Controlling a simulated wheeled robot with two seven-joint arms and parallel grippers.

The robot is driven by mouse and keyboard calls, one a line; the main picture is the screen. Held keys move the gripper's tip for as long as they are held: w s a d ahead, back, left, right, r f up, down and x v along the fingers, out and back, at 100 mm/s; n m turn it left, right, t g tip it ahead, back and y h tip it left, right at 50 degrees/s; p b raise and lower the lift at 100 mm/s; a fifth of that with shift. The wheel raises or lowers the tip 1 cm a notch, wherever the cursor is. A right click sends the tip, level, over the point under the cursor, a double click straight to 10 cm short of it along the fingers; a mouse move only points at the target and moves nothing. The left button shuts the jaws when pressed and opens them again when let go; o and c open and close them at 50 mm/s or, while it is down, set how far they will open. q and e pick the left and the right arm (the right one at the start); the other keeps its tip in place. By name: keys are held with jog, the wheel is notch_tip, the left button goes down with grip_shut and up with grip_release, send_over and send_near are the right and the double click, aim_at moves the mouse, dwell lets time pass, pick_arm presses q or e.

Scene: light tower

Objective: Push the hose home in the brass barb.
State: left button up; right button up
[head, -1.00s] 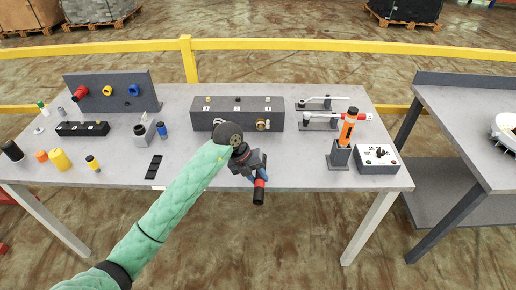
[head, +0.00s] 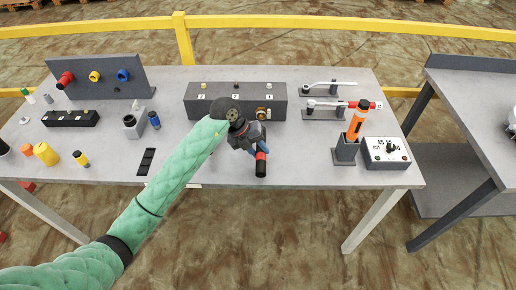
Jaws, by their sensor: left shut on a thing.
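A long dark block (head: 204,107) with numbered tags stands at the back middle of the table. A round brass fitting (head: 262,113), which looks like the brass barb, sits on the right part of its front face. My left gripper (head: 257,148) is in front of the block, below the brass fitting in the picture. It is shut on a short black piece with a red band (head: 261,168), which looks like the hose. The held piece points towards the table's front edge and appears apart from the brass fitting. The fingers partly hide its grip. My right gripper is out of view.
A panel with red, yellow and blue ports (head: 138,84) stands at the back left. Toggle clamps (head: 330,87), an orange-handled tool in a dark holder (head: 346,149) and a switch box (head: 385,153) are on the right. The table's front middle is clear.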

pick_arm(q)
jog(key=shift+w, duration=0.3)
jog(key=shift+w+b, duration=0.35)
jog(key=shift+w, duration=0.75)
jog(key=shift+w+b, duration=0.35)
jog(key=shift+w, duration=0.5)
jog(key=shift+w+r, duration=0.1)
jog(key=shift+a, duration=0.1)
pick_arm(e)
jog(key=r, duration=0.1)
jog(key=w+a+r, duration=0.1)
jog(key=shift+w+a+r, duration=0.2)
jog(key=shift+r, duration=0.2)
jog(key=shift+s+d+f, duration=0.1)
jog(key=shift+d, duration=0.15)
